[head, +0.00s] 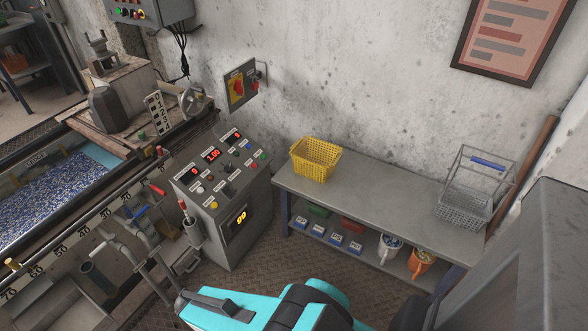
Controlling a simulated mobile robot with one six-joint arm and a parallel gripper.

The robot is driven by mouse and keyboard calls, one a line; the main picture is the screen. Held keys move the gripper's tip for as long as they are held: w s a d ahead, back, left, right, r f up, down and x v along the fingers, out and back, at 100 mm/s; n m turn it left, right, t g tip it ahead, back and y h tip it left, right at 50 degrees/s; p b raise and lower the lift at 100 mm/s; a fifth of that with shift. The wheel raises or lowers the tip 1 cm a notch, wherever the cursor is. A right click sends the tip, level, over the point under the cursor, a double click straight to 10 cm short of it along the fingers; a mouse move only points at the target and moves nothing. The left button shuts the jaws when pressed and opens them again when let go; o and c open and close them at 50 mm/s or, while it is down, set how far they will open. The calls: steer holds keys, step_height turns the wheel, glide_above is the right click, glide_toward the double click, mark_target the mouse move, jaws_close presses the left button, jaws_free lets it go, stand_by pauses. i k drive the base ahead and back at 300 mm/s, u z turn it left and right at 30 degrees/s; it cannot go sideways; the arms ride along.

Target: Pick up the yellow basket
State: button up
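The yellow basket (316,159) stands upright on the left end of the grey workbench (385,213) against the wall. It is a mesh basket with an open top, and it looks empty. Part of my teal and black arm shows at the bottom middle of the head view, in front of the bench and well apart from the basket. My gripper's fingers are not in this view.
A grey wire basket (467,205) with a blue handle stands on the bench's right end. A control console (222,190) stands left of the bench. Small boxes and mugs sit on the lower shelf. The bench top between the baskets is clear.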

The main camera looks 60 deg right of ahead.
mark_target(314, 159)
steer(key=u, duration=0.3)
steer(key=k, duration=1.4)
steer(key=z, duration=0.75)
steer(key=i, duration=1.45)
steer(key=u, duration=0.5)
